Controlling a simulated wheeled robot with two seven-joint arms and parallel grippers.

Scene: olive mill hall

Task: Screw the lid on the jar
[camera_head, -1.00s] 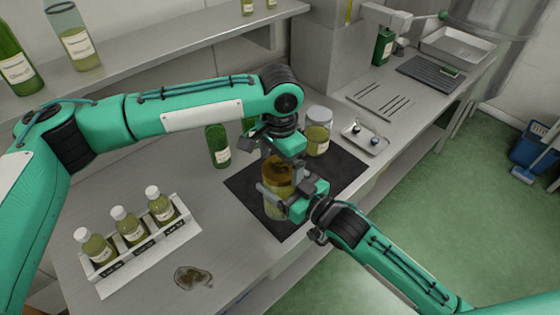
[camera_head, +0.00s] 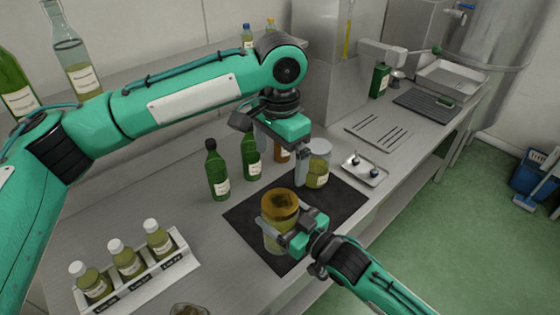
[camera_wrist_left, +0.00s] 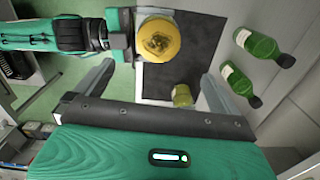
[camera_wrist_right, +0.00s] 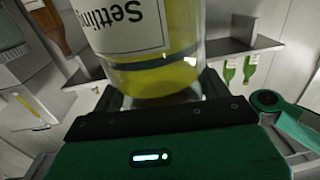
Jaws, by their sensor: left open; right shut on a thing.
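The jar (camera_head: 274,240), glass with yellow-green liquid, stands at the front of the dark mat (camera_head: 240,218). A "Settling" label shows on it in the right wrist view (camera_wrist_right: 130,25). The amber-brown lid (camera_head: 281,202) sits on the jar's mouth; how tightly it is seated I cannot tell. In the left wrist view the lid (camera_wrist_left: 158,40) is a round disc with a dark patterned centre. My right gripper (camera_head: 288,236) is shut on the jar from the right. My left gripper (camera_head: 283,155) is open and empty, above and behind the lid, apart from it.
A second jar (camera_head: 318,172) with a pale lid stands at the mat's back edge. Green bottles (camera_head: 218,175) stand behind the mat. A rack with three bottles (camera_head: 150,275) is at front left. A small metal tray (camera_head: 364,172) lies to the right.

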